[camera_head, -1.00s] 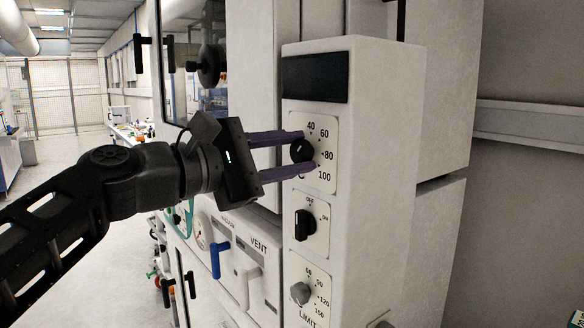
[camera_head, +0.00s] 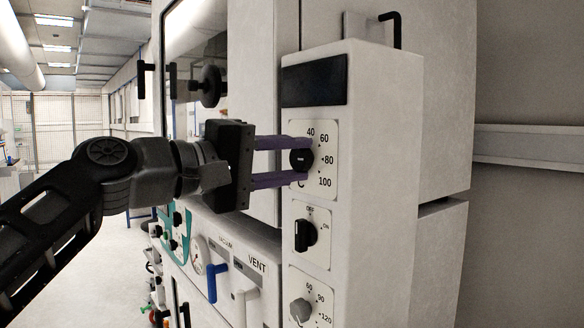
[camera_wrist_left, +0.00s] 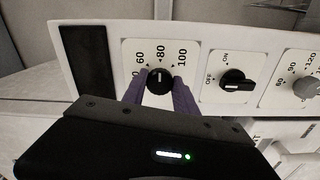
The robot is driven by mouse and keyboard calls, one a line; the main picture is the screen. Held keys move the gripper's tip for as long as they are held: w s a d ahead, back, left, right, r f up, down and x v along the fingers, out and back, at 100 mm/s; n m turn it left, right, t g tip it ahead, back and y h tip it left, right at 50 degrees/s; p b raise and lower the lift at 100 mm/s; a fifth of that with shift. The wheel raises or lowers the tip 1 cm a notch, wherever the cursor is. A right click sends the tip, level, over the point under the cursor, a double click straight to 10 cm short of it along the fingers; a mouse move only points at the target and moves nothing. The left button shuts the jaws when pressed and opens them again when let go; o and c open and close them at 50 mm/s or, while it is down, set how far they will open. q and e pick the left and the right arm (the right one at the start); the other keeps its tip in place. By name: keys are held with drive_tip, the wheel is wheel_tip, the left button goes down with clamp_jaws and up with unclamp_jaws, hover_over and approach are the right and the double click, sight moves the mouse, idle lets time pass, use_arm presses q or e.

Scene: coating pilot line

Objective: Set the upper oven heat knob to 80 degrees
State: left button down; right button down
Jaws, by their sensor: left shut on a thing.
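The upper heat knob (camera_head: 300,160) is a round black knob on a white dial plate marked 40, 60, 80, 100 and C, at the top of the oven's control column. It also shows in the left wrist view (camera_wrist_left: 159,81). My left gripper (camera_head: 299,161) is shut on it, with one purple finger above and one below in the head view. The knob's white line lies about level in the head view and points at the 80 mark in the wrist view. The fingers hide part of the knob's rim. My right gripper is not in view.
Below the dial are a black OFF/ON switch (camera_head: 306,231) and a grey limit knob (camera_head: 299,310). A dark display (camera_head: 314,80) is above. A blue handle (camera_head: 215,282) and a white VENT handle (camera_head: 246,306) are on the oven front under my left arm.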

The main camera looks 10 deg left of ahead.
use_arm(q)
drive_tip(key=shift+f, duration=0.1)
idle(0.4)
drive_tip(key=c, duration=1)
unclamp_jaws()
drive_tip(key=shift+o, duration=0.2)
drive_tip(key=b+v, duration=0.1)
drive_tip(key=v, duration=0.6)
drive_tip(key=shift+s+a+b, duration=0.25)
drive_tip(key=shift+s+b, duration=0.05)
drive_tip(key=shift+b, duration=0.05)
